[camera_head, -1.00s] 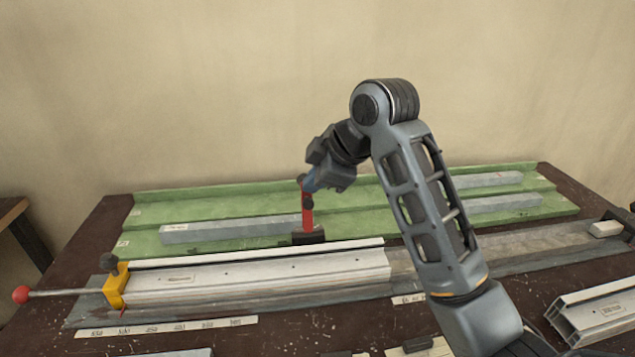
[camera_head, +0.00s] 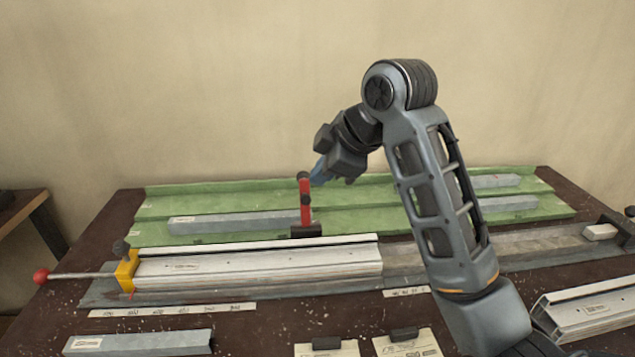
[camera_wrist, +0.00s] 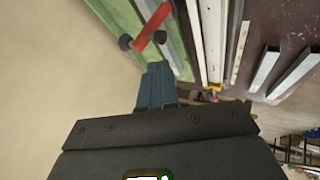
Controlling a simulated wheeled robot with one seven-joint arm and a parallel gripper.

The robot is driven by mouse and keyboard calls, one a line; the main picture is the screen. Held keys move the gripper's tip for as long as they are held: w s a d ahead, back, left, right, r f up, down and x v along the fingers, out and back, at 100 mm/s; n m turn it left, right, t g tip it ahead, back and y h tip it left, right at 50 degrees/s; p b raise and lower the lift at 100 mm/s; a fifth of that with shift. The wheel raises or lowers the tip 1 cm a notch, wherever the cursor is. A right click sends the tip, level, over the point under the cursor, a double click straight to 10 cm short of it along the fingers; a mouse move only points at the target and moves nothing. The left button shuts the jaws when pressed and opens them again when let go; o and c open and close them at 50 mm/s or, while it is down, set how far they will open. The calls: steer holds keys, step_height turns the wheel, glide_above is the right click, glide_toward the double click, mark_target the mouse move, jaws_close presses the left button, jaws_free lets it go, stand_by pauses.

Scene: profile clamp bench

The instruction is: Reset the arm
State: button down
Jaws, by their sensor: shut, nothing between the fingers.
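My gripper (camera_head: 317,181) is shut and empty, with blue fingers pointing down and left. It is beside the upper end of a red upright clamp lever (camera_head: 306,205); a small gap seems to lie between them, though the head view alone cannot settle it. In the wrist view the shut blue fingers (camera_wrist: 157,72) end just short of the red lever (camera_wrist: 153,27) and its black knobs. My arm is bent, its elbow high over the bench.
A silver profile (camera_head: 260,266) lies in a channel with a yellow stop (camera_head: 126,270) and red-knobbed rod. Grey bars (camera_head: 240,222) rest on the green rack (camera_head: 155,207) behind. Another bar (camera_head: 140,343) and cards lie in front. Space above the bench is clear.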

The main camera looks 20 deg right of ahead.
steer(key=w+v, duration=0.1)
steer(key=v, duration=0.5)
steer(key=s+a+f+m+t+y, duration=0.1)
steer(key=s+a+f+m, duration=0.1)
steer(key=f, duration=0.4)
steer(key=s+a+f+m+t, duration=0.1)
steer(key=s+a+f+m, duration=0.15)
steer(key=f, duration=0.45)
steer(key=s+f+m, duration=0.1)
steer(key=s+f, duration=0.2)
steer(key=s+a+f+m+t, duration=0.1)
steer(key=s+f+m, duration=0.1)
steer(key=s+f, duration=0.1)
steer(key=s+f+m+t+h, duration=0.1)
steer(key=s+f+m, duration=0.1)
steer(key=s+f, duration=0.2)
steer(key=shift+s+a, duration=0.35)
steer(key=shift+s, duration=0.4)
steer(key=s+d+f+m+t+h, duration=0.1)
steer(key=s+d+m+t+h, duration=0.15)
steer(key=s, duration=1.15)
steer(key=s+d+r, duration=0.1)
steer(key=s+r, duration=0.2)
steer(key=s, duration=0.4)
steer(key=s+d+r+m+t, duration=0.1)
steer(key=s+r, duration=0.3)
steer(key=s, duration=0.3)
steer(key=shift+s, duration=0.3)
